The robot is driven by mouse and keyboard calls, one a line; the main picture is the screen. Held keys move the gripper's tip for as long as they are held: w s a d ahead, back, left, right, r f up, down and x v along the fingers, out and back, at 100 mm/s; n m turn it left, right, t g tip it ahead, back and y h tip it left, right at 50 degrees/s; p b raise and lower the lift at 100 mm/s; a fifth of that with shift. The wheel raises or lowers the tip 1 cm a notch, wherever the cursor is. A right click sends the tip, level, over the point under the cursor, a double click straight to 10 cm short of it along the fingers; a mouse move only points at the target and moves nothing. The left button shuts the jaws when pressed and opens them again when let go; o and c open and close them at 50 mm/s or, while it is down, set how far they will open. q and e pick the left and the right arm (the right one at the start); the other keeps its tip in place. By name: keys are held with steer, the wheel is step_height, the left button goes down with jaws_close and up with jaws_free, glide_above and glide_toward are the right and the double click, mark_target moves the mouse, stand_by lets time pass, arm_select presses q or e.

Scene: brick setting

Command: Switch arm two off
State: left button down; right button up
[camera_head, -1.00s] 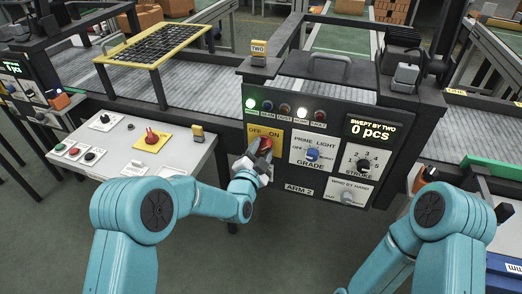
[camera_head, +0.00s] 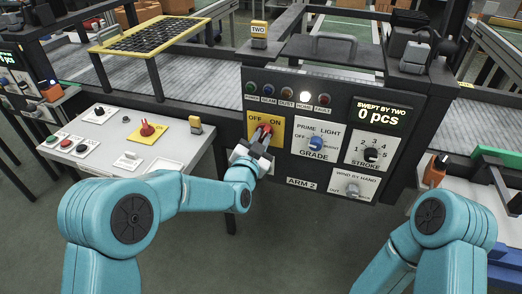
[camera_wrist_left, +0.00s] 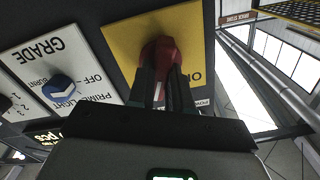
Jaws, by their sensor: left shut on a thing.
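The arm two panel carries a yellow OFF/ON plate (camera_head: 283,133) with a red rotary switch (camera_head: 266,128) on it. My left gripper (camera_head: 257,143) is shut on the red switch. In the left wrist view the two dark fingers (camera_wrist_left: 161,88) grip the red switch (camera_wrist_left: 161,52) from both sides, with the plate seen upside down. The fingers partly hide the switch, so its exact pointing is hard to read. The green lamp (camera_head: 251,88) above the plate looks dark; the white HOME lamp (camera_head: 305,97) is lit. My right arm shows at the lower right, without its gripper.
Beside the plate are a blue GRADE knob (camera_head: 315,143), a black STROKE knob (camera_head: 371,154) and a grey WIND BY HAND knob (camera_head: 352,189). A separate console (camera_head: 120,150) at left has another red switch (camera_head: 147,128) on yellow.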

arm_select(q)
steer(key=n+b, duration=0.5)
steer(key=b, duration=0.2)
steer(key=n+b, duration=0.6)
steer(key=b, duration=0.1)
steer(key=shift+w+a+f, duration=0.1)
steer(key=shift+a, duration=0.05)
steer(key=n+b, duration=0.2)
steer(key=n, duration=0.1)
steer(key=shift+r+b, duration=0.2)
steer(key=shift+b, duration=0.15)
steer(key=c, duration=1.1)
jaws_free()
steer(key=shift+o, duration=0.3)
steer(key=shift+f, duration=0.1)
